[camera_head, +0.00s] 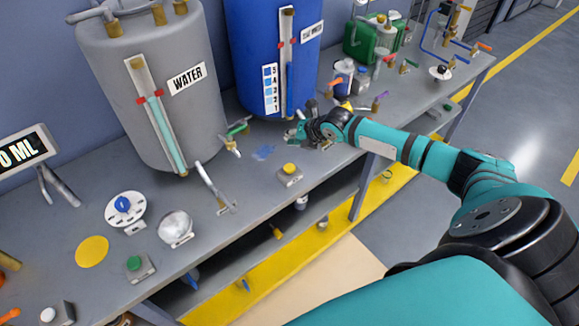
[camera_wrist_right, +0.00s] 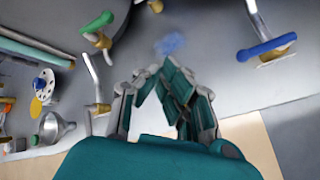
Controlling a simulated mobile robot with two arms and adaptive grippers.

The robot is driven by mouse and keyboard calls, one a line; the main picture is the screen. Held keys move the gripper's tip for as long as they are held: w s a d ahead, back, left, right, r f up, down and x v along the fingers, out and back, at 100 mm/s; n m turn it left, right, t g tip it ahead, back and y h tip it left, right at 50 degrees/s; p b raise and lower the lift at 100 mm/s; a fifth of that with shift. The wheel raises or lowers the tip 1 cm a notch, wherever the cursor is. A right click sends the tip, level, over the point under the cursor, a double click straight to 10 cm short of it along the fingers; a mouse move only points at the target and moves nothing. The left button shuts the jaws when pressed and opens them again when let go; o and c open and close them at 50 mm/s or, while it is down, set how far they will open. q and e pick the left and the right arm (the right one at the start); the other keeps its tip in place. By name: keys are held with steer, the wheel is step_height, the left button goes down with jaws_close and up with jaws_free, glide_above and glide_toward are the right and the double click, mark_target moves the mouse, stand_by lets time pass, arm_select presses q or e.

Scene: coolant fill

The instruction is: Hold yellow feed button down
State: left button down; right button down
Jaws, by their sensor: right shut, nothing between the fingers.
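The yellow feed button (camera_head: 289,168) sits on a small grey box near the front edge of the bench, in the middle of the head view. My right gripper (camera_head: 297,134) is over the bench, behind the button and a little to its right in the picture, apart from it. Its fingers are shut and empty; they also show in the wrist view (camera_wrist_right: 172,80). The button cannot be made out in the wrist view. My left gripper is in neither view.
A grey WATER tank (camera_head: 160,85) and a blue tank (camera_head: 260,60) stand behind. A tap with a lever (camera_head: 213,187) stands left of the button. A blue smear (camera_head: 263,152) marks the bench behind it. A green button (camera_head: 134,264) is further left.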

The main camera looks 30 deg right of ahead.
mark_target(291, 166)
step_height(291, 166, down, 9)
steer(key=b, duration=0.7)
stand_by(1.3)
steer(key=shift+f+b, duration=0.35)
steer(key=shift+f+b, duration=0.45)
steer(key=shift+f, duration=0.15)
stand_by(1.6)
steer(key=shift+r, duration=0.1)
stand_by(1.7)
steer(key=shift+r+p, duration=0.7)
steer(key=shift+r, duration=0.25)
steer(key=shift+r+p, duration=1.9)
steer(key=shift+r, duration=0.6)
